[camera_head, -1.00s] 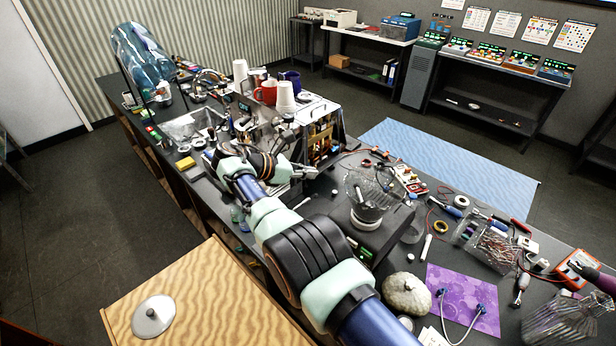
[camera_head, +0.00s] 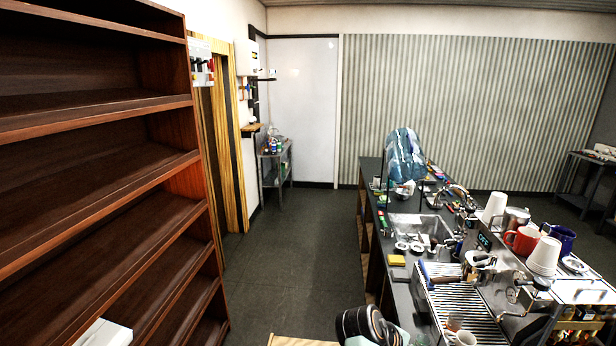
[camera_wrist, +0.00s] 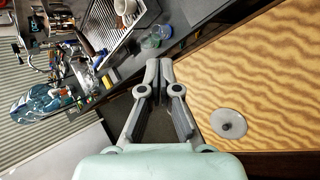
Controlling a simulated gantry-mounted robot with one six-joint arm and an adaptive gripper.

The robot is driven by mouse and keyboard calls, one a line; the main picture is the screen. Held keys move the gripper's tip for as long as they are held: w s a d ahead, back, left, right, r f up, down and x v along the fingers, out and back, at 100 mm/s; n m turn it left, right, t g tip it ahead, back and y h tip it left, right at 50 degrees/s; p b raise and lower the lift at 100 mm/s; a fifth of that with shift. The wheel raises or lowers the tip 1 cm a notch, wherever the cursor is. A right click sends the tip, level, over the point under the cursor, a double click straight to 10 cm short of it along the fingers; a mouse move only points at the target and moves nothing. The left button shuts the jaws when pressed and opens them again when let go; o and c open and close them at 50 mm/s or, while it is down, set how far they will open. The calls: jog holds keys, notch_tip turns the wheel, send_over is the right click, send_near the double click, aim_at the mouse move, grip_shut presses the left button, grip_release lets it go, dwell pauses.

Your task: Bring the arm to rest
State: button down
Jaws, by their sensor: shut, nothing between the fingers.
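My gripper (camera_wrist: 158,74) shows in the wrist view with its two dark fingers together and nothing between them. It hangs beside the counter, with a wood-grained surface (camera_wrist: 265,75) to its right. In the head view only a black and pale green part of my arm shows at the bottom edge; the fingers are not seen there.
An espresso machine (camera_head: 470,300) with mugs on top stands on the dark counter (camera_head: 372,172), with a blue water jug (camera_head: 404,155) at the far end. A tall brown shelf (camera_head: 90,180) fills the left. Open floor (camera_head: 285,240) lies between. A round metal lid (camera_wrist: 229,123) lies on the wood-grained surface.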

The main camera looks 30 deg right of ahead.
jog(key=w+a+r+m+t+y+p, duration=0.1)
jog(key=w+a+r+t, duration=0.15)
jog(key=a, duration=0.55)
jog(key=w+a+r+t+y+p, duration=0.1)
jog(key=a+t, duration=0.2)
jog(key=a, duration=0.4)
jog(key=w+a+r+m+t+y+p, duration=0.1)
jog(key=a+t, duration=0.1)
jog(key=a, duration=0.6)
jog(key=s+a+r+t+y+p, duration=0.1)
jog(key=s+a+r+t+y, duration=0.1)
jog(key=a, duration=0.8)
jog(key=s+a+r+m+t+y+p, duration=0.1)
jog(key=s+a+r+t+y, duration=0.2)
jog(key=s+a+r, duration=0.4)
jog(key=a+r+t, duration=0.1)
jog(key=a+r, duration=0.1)
jog(key=a, duration=0.1)
jog(key=shift+s, duration=0.15)
